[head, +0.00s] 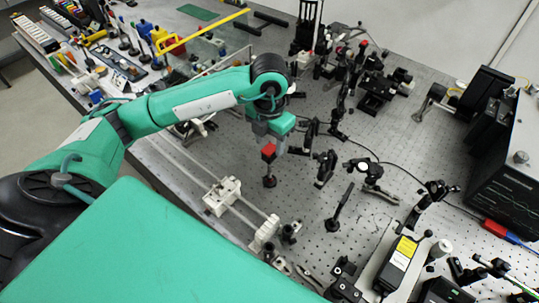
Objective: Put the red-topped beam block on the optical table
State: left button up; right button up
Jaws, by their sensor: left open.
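The red-topped beam block (268,152) shows just below my left gripper, with a dark post and a round dark foot under its red top. It looks upright over the perforated grey optical table (310,235), and its foot appears to rest on the surface. My left gripper (270,139) points down right above the red top and is open. The fingertips are small here, so I cannot tell whether they touch the block. My right gripper is out of view.
A white rail with carriages (222,196) lies left of the block. Several black optic mounts (325,168) stand to the right. A yellow-labelled box (398,262) is at the lower right, and black instruments (506,165) are at the right edge. Some bare table lies around the block.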

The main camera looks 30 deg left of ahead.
pick_arm(q)
jog(key=shift+r+b, duration=0.75)
jog(key=shift+r, duration=2.45)
jog(key=shift+f, duration=0.1)
